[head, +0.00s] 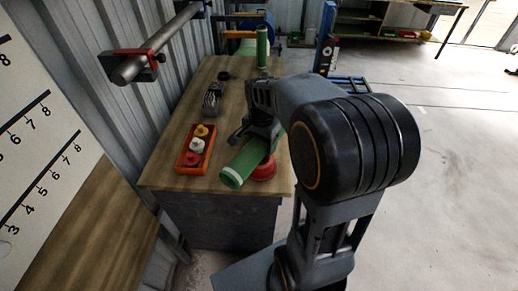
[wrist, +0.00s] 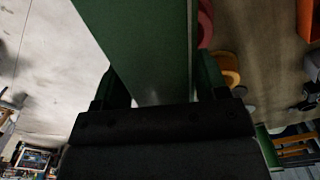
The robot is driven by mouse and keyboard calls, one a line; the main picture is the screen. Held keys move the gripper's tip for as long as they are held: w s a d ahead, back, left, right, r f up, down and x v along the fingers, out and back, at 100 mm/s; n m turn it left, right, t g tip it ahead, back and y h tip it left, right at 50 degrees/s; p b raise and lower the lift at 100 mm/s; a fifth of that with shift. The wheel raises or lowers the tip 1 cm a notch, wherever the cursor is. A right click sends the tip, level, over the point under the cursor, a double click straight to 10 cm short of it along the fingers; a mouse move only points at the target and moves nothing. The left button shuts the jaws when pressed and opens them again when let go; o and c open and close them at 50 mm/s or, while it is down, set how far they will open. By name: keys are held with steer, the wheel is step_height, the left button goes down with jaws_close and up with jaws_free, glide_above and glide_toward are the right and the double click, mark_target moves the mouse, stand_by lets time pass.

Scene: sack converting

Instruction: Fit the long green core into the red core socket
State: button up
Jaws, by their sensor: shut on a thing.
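The long green core (head: 243,163) is in my gripper (head: 264,135), lying tilted close to horizontal, with its pale open end toward the head camera. In the wrist view the core (wrist: 145,40) runs between the two fingers of my gripper (wrist: 160,88), which are shut on it. The red core socket (head: 264,171) sits on the wooden table just right of and behind the core's near end, partly hidden by it. A red edge, likely the socket, shows beside the core in the wrist view (wrist: 206,24). I cannot tell whether core and socket touch.
Another green core (head: 262,46) stands upright at the far end. A metal bar (head: 165,45) juts from the wall.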

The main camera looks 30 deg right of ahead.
steer(key=w+d+f, duration=0.2)
steer(key=w+f, duration=0.3)
steer(key=f, duration=0.4)
steer(key=shift+w+d+f, duration=0.25)
steer(key=shift+w, duration=0.15)
steer(key=shift+f, duration=0.1)
steer(key=shift+f, duration=0.4)
steer(key=o, duration=1.2)
